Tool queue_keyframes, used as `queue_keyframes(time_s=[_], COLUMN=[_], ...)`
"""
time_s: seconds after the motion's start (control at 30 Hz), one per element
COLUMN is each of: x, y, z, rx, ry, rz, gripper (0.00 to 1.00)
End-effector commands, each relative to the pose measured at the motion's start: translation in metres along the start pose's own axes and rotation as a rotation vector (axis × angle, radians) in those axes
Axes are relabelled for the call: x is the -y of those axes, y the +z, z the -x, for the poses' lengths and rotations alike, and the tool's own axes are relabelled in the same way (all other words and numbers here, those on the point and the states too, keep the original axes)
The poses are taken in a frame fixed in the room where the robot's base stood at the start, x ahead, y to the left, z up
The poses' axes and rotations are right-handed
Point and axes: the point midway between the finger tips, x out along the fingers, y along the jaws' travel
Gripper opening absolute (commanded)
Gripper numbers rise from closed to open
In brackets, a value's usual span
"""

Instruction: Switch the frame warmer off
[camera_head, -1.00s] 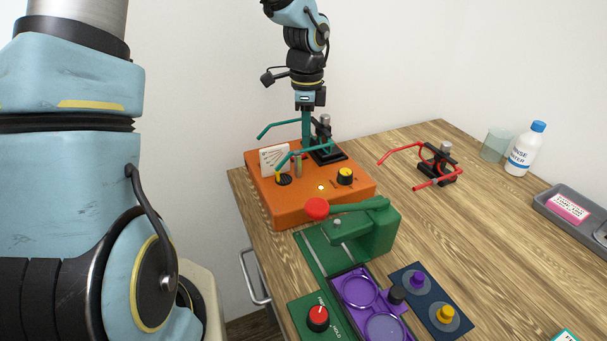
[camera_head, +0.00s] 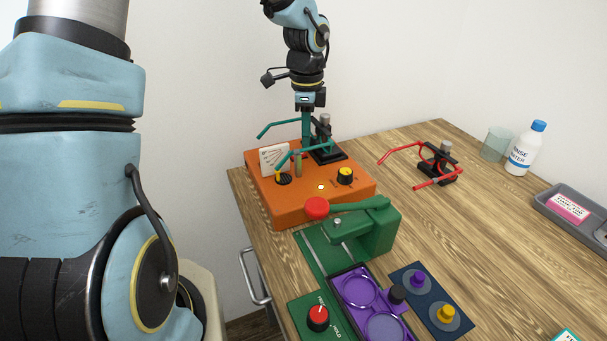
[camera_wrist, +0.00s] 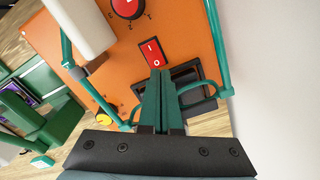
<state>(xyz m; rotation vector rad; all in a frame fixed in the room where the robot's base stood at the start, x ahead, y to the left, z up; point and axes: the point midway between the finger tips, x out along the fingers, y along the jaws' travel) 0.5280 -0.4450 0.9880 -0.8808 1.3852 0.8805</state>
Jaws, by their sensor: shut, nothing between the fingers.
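The frame warmer (camera_head: 290,208) is an orange box at the back left of the table. A small lamp (camera_head: 320,187) on its top glows. In the wrist view, its red rocker switch (camera_wrist: 153,50), marked I and O, sits on the orange panel (camera_wrist: 185,20). I cannot make out the switch in the head view. My gripper (camera_wrist: 160,72) is shut and empty, its teal fingertips right by the O end of the switch. I cannot tell whether they touch it. In the head view my gripper (camera_head: 306,135) points down over the back of the warmer.
Teal spectacle frames (camera_head: 318,147) on a black stand and a white card (camera_head: 274,160) are close to my gripper. A green press (camera_head: 375,228) with a red knob stands in front. Red spectacles (camera_head: 436,165) and a rinse bottle (camera_head: 525,150) are to the right.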

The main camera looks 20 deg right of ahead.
Motion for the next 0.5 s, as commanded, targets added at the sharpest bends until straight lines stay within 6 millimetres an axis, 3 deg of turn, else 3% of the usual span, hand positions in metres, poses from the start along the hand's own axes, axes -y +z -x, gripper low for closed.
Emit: queue_keyframes(time_s=[0.5], x=[-0.0002], y=[0.0], z=[-0.0082], rx=[0.0], ry=[0.001], rz=[0.0], gripper=[0.0])
